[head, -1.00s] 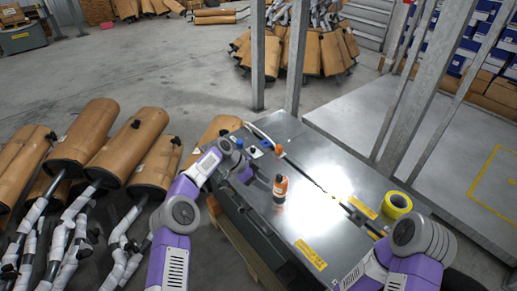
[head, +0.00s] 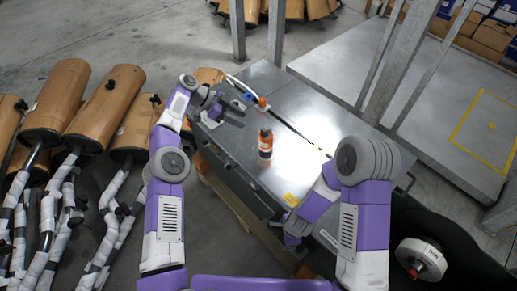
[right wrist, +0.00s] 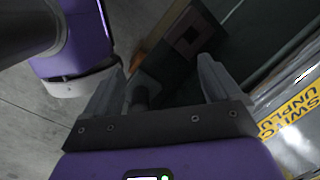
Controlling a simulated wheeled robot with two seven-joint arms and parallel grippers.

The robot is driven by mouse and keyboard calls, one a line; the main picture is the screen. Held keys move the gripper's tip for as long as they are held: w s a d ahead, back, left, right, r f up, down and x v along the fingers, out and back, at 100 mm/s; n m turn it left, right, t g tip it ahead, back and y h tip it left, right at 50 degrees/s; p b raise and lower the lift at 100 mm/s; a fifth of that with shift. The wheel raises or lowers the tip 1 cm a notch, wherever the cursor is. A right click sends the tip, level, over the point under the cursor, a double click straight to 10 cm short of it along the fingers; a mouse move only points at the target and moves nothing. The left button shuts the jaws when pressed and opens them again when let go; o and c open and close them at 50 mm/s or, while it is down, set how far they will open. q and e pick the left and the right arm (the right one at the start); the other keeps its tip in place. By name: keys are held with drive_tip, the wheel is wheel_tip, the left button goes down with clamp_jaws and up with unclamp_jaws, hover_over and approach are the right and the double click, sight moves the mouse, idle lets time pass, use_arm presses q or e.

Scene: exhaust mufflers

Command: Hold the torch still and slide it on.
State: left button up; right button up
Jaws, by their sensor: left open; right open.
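An upright orange-and-black cylinder (head: 265,143) stands on the grey metal bench top (head: 240,160). A smaller orange-topped item (head: 262,102) and a blue item (head: 249,97) are near the bench's back edge. I cannot tell for sure which is the torch. My left gripper (head: 236,112) is open and empty over the bench's left part, left of and behind the cylinder, apart from it. My right gripper (right wrist: 160,90) is open and empty beside the bench's near side. In the head view my own arm mostly hides it. No torch shows in the right wrist view.
Brown mufflers (head: 92,100) with wrapped pipes stand closely on the left. Metal posts (head: 277,40) rise behind the bench. A yellow label (right wrist: 290,115) lies on the bench by my right gripper. A round white-and-red object (head: 420,260) is at lower right.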

drive_tip(key=w+a+r+m+t+h, duration=0.2)
drive_tip(key=w+a+r+m+t, duration=0.65)
drive_tip(key=w+a+r, duration=0.35)
drive_tip(key=w+a+r+m+t+y, duration=0.2)
drive_tip(key=a+r+m+t+y, duration=0.15)
drive_tip(key=a, duration=0.35)
drive_tip(key=w+a+r+m+t+y, duration=0.1)
drive_tip(key=a+r+m+t+y, duration=0.1)
drive_tip(key=a+r+t, duration=0.45)
drive_tip(key=m+g+h, duration=0.7)
drive_tip(key=m+h, duration=0.2)
drive_tip(key=h, duration=0.1)
approach(263, 144)
drive_tip(key=shift+y, duration=0.25)
drive_tip(key=x, duration=0.5)
drive_tip(key=shift+r, duration=0.15)
drive_tip(key=shift+w+d, duration=0.25)
drive_tip(key=shift+d, duration=0.05)
drive_tip(key=shift+x, duration=3.65)
